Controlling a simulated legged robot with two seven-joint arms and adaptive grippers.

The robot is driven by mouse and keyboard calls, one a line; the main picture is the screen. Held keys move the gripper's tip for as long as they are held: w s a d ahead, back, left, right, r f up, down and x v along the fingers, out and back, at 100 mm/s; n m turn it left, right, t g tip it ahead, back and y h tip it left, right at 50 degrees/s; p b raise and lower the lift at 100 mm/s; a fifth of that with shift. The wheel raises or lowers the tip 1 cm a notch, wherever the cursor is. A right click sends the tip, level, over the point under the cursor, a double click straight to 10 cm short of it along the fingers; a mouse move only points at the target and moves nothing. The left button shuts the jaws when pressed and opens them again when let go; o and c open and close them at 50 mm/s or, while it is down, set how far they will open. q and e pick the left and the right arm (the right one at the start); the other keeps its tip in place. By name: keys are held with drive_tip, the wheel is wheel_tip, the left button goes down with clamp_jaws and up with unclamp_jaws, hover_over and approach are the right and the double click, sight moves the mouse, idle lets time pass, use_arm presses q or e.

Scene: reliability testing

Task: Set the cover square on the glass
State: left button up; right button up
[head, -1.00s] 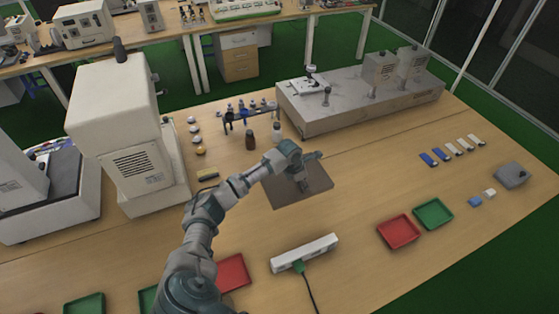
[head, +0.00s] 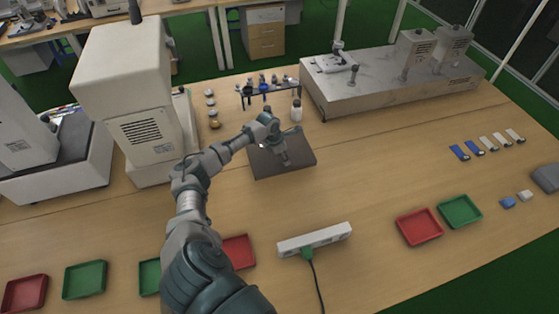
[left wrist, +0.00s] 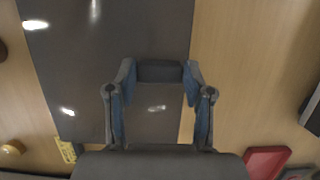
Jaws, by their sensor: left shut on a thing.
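A flat dark rectangular plate (head: 262,168), which looks like the cover, is below my left gripper (head: 285,158) in the middle of the head view. In the left wrist view the glossy plate (left wrist: 85,50) fills the left and middle, with bare table to its right. My left gripper (left wrist: 160,85) is shut on a dark block (left wrist: 160,71) at the plate, perhaps its handle. I cannot tell how high the plate is above the table. No glass shows apart from the plate; one may be hidden under it. My right gripper is not in view.
A white bottle (head: 297,110) and a small rack (head: 268,88) stand behind the plate. A white power strip (head: 315,240) lies in front. A yellow item (left wrist: 66,150) is at the plate's edge. Red tray (head: 419,227) and green tray (head: 460,211) lie right; table between is clear.

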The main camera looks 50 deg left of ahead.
sight(277, 160)
use_arm(q)
drive_tip(key=shift+s+a+f, duration=0.1)
drive_tip(key=shift+a, duration=0.35)
drive_tip(key=shift+s+a+f, duration=0.1)
drive_tip(key=shift+a, duration=0.3)
drive_tip(key=shift+s+a+f, duration=0.1)
drive_tip(key=shift+s+a, duration=0.15)
drive_tip(key=shift+a, duration=0.4)
wheel_tip(277, 160, down, 3)
drive_tip(key=shift+a+b, duration=0.15)
drive_tip(key=shift+b, duration=0.2)
drive_tip(key=shift+f, duration=0.35)
clamp_jaws()
drive_tip(key=shift+d+r, duration=0.15)
drive_tip(key=shift+d, duration=0.25)
drive_tip(key=o, duration=1)
unclamp_jaws()
drive_tip(key=o, duration=0.4)
drive_tip(key=shift+a, duration=0.15)
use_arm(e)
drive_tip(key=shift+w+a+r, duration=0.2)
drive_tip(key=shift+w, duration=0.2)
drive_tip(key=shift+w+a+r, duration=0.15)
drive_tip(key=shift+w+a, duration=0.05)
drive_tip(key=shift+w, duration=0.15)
use_arm(q)
drive_tip(key=shift+a, duration=0.15)
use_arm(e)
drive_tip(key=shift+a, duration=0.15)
